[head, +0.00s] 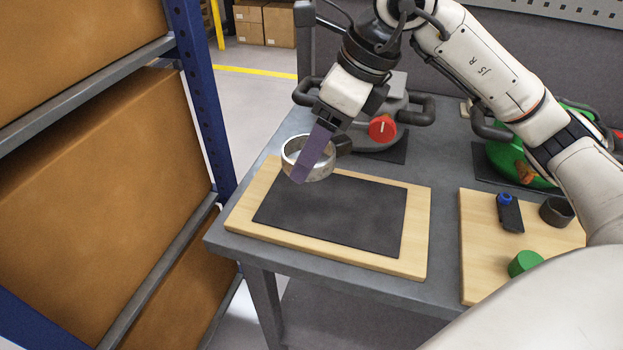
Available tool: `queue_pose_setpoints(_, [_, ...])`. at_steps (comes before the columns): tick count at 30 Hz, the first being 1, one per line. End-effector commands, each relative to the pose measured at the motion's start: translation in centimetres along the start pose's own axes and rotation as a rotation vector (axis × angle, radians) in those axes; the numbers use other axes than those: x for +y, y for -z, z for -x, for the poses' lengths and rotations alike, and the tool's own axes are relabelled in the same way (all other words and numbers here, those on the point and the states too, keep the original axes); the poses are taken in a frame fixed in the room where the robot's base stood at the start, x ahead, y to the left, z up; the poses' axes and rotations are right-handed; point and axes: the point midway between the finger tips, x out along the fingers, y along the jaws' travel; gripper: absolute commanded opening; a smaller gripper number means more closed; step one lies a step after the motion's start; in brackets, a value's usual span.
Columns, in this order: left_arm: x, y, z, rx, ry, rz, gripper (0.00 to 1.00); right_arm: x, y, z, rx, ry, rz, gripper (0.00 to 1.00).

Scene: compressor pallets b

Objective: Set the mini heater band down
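The mini heater band (323,170) is a silvery metal ring with a dark block at its right side. It appears level over the back left part of the dark mat (340,215) on a wooden board; I cannot tell whether it touches the mat. My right gripper (308,165) comes down from above, with a purple-grey finger across the front of the ring. It looks shut on the ring's wall; the other finger is hidden. My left gripper is out of view.
At right, a second wooden board (478,245) holds a blue-topped black part (510,214), a dark ring (556,212) and a green cylinder (525,263). A blue shelf post (203,100) stands left of the table.

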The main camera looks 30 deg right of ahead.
Motion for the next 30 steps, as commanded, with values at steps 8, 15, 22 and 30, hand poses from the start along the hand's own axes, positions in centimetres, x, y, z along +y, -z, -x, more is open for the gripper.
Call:
queue_pose_setpoints(8, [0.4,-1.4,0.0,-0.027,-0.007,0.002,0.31,0.0,1.9,-4.3,0.003,0.0,-0.001,0.41])
queue_pose_setpoints(15, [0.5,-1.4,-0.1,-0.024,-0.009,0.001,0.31,0.0,2.8,-6.5,0.005,-0.001,0.001,0.41])
queue_pose_setpoints(22, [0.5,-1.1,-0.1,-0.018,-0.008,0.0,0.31,0.0,3.4,-8.1,0.0,0.0,0.002,0.41])
queue_pose_setpoints(30, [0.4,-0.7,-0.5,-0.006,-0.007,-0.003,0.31,0.0,3.5,-8.3,0.001,0.0,0.002,0.71])
